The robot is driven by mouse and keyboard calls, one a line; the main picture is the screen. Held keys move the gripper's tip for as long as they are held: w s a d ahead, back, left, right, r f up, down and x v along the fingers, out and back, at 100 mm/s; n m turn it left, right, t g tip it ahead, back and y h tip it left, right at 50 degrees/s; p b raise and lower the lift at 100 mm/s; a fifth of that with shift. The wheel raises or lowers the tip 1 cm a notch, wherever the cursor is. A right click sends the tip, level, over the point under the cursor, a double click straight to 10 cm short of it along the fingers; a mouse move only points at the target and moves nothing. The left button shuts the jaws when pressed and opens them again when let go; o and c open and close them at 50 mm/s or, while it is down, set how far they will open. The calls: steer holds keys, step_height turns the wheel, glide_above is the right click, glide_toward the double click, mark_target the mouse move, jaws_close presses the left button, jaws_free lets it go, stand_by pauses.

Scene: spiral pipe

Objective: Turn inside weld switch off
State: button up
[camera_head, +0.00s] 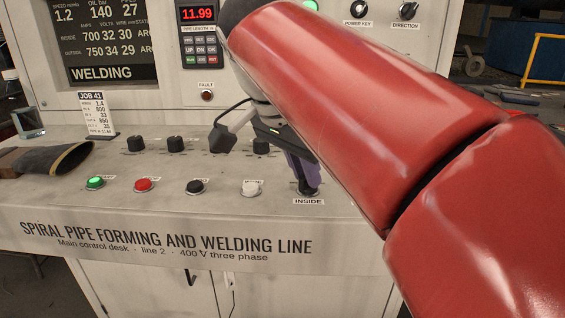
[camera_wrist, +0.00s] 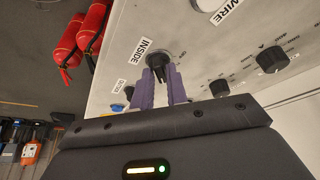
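The INSIDE weld switch is a black rotary knob (camera_head: 308,188) with a raised grip, on the sloped desk above its INSIDE label. In the wrist view the knob (camera_wrist: 157,60) stands beside the INSIDE label, its grip pointing toward my gripper. My gripper (camera_head: 304,172) is down at the switch, and my red arm crosses in front from the right. In the wrist view the two purple fingers of my gripper (camera_wrist: 160,78) stand apart, one on each side of the grip. I cannot tell whether they press on it.
A white button (camera_head: 252,188), a black button (camera_head: 195,187), a red button (camera_head: 145,184) and a lit green button (camera_head: 96,183) line the desk to the left. Several black knobs (camera_head: 176,145) stand behind them.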

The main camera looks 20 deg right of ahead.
jaws_close()
steer(key=shift+n, duration=0.4)
steer(key=n, duration=0.2)
steer(key=n+t+y, duration=0.1)
steer(key=n, duration=0.1)
steer(key=shift+s+d+t, duration=0.15)
steer(key=shift+t, duration=0.15)
steer(key=n, duration=0.2)
steer(key=n+y, duration=0.1)
steer(key=n, duration=0.1)
steer(key=shift+s+d+t+y, duration=0.1)
steer(key=shift+d+t+y, duration=0.05)
steer(key=shift+t+y, duration=0.2)
steer(key=n+y, duration=0.1)
steer(key=n, duration=0.4)
steer(key=shift+d+r+y, duration=0.1)
steer(key=shift+d+y, duration=0.1)
steer(key=shift+y, duration=0.15)
steer(key=shift+d+n+y+p, duration=0.15)
steer(key=shift+n+y+p, duration=0.55)
steer(key=shift+n, duration=1.3)
